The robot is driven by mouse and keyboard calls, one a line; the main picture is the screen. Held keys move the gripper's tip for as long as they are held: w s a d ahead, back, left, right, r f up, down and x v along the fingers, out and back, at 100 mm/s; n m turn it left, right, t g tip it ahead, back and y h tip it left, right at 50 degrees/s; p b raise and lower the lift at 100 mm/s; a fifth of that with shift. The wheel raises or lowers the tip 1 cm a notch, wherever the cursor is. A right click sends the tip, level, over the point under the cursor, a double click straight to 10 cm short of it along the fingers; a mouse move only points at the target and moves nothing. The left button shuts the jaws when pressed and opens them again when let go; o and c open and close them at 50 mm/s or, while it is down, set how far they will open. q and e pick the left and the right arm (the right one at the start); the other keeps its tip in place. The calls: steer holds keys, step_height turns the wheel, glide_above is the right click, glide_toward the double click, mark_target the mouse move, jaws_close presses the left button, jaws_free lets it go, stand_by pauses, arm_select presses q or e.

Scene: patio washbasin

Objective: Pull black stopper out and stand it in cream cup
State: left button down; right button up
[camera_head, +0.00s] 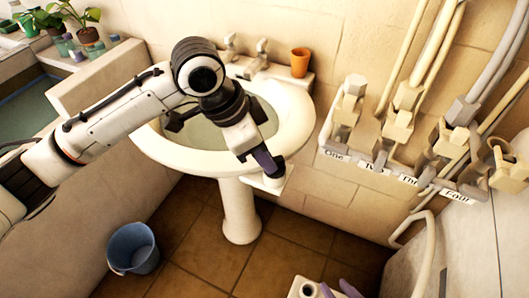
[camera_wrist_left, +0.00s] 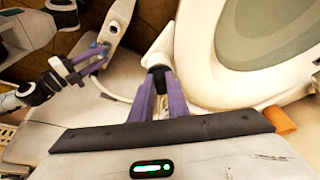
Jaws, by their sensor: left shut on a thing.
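My left gripper (camera_head: 267,162) reaches over the basin to its front right rim. In the left wrist view its purple fingers (camera_wrist_left: 158,82) are shut on the dark end of the black stopper (camera_wrist_left: 157,70). The stopper sits at a cream block (camera_head: 268,182) by the rim; whether it is still inside cannot be told. A cream, cup-like piece with a dark round opening (camera_head: 305,288) shows at the bottom edge and in the left wrist view (camera_wrist_left: 112,26).
The pedestal washbasin (camera_head: 299,127) has water and taps. An orange cup (camera_head: 300,62) stands on its back ledge. Labelled hose holders (camera_head: 400,130) line the wall at the right. A blue bucket (camera_head: 133,248) stands on the tiled floor. Plants (camera_head: 88,33) are at the far left.

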arm_select(q)
steer(key=shift+f, duration=0.15)
stand_by(0.3)
steer(key=c, duration=2)
jaws_free()
steer(key=p+v, duration=0.3)
steer(key=v, duration=0.8)
steer(key=shift+a, duration=0.1)
